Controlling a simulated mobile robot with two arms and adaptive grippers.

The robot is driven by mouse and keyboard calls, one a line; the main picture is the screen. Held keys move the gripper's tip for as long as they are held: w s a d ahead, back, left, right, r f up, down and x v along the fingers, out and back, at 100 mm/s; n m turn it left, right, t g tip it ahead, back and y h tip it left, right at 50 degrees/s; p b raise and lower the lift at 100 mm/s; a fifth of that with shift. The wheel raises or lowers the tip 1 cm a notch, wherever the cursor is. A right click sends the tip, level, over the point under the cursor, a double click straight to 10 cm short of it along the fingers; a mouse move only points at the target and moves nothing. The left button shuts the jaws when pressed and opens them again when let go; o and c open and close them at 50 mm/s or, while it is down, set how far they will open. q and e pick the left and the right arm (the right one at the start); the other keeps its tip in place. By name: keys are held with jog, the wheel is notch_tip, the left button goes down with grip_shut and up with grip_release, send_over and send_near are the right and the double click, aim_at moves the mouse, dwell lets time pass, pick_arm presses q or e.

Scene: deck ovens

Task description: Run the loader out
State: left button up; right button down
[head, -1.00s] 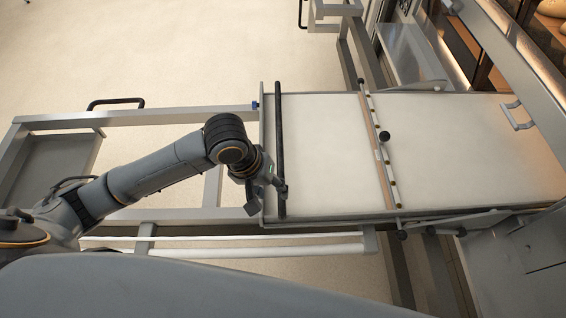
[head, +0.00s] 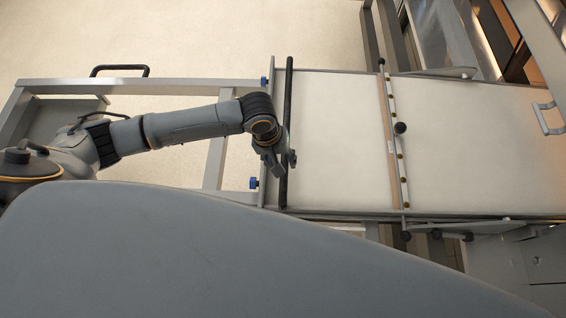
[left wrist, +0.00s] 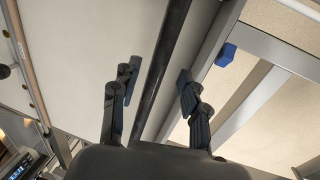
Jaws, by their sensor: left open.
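The loader (head: 340,135) is a long flat bed with a pale cloth surface. It reaches right toward the oven side. A black bar handle (head: 288,90) runs across its left end. My left gripper (head: 279,160) is open at this bar, toward its near end. In the left wrist view the open fingers (left wrist: 158,82) are on either side of the black bar (left wrist: 165,62), with gaps visible. My right gripper is not in view.
A cross rail with a black knob (head: 400,128) spans the bed. A grey metal frame (head: 180,86) with blue clamps (head: 254,183) extends left. A silver handle (head: 544,118) is at far right. Pale floor beyond the frame is clear.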

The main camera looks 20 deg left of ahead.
pick_arm(q)
jog(key=shift+d+f, duration=0.1)
jog(key=shift+f, duration=0.6)
jog(key=shift+d+f, duration=0.1)
jog(key=shift+f, duration=0.65)
jog(key=shift+c, duration=0.2)
jog(key=c, duration=0.8)
grip_shut()
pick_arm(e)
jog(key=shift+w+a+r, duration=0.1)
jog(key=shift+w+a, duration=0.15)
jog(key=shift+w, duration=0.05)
